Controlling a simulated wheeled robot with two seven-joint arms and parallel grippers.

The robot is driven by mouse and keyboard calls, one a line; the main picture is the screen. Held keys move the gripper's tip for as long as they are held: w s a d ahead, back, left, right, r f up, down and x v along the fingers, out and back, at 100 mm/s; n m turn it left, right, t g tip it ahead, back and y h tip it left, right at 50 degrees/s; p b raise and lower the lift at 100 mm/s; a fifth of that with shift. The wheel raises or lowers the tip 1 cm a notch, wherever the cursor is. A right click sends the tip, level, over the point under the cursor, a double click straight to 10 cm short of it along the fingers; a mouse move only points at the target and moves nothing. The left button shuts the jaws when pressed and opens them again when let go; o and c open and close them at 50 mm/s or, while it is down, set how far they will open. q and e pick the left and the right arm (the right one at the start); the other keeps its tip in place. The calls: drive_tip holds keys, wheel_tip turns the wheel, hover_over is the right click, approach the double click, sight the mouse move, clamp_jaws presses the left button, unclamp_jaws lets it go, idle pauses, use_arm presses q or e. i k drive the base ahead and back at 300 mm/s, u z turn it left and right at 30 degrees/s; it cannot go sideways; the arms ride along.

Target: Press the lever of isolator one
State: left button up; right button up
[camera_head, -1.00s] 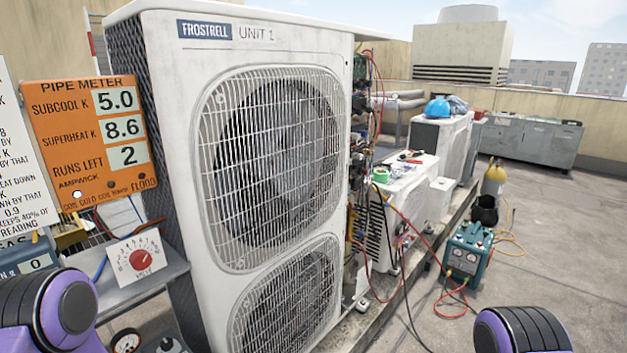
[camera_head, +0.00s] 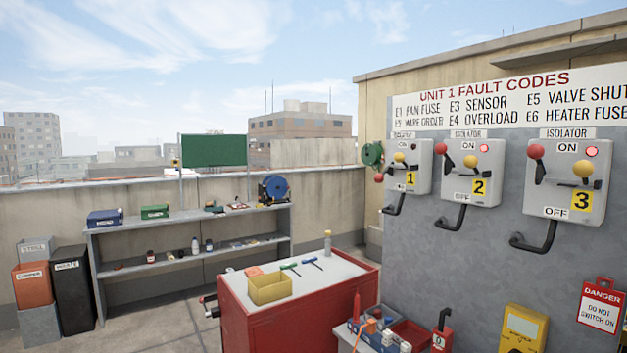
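Isolator 1 (camera_head: 420,174) is the leftmost and farthest of three grey boxes on the grey panel at the right. It carries a yellow tag with a 1, a yellow knob (camera_head: 399,157) and an ON mark. A red ball knob (camera_head: 379,177) sits low at its left side, lower than the red knobs on the other two boxes. A dark bent handle (camera_head: 393,206) hangs below the box. Which of these parts is the lever is hard to tell at this size. Neither of my grippers is in view.
Isolator 2 (camera_head: 485,190) and isolator 3 (camera_head: 540,195) are to the right, their red knobs up near ON. A red cabinet (camera_head: 300,316) stands before the panel. A small table with tools (camera_head: 375,335) is nearer. Grey shelves (camera_head: 110,277) stand at the left.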

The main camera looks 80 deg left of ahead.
sight(378, 178)
drive_tip(key=u, duration=2.2)
drive_tip(key=i, duration=0.25)
drive_tip(key=u, duration=0.55)
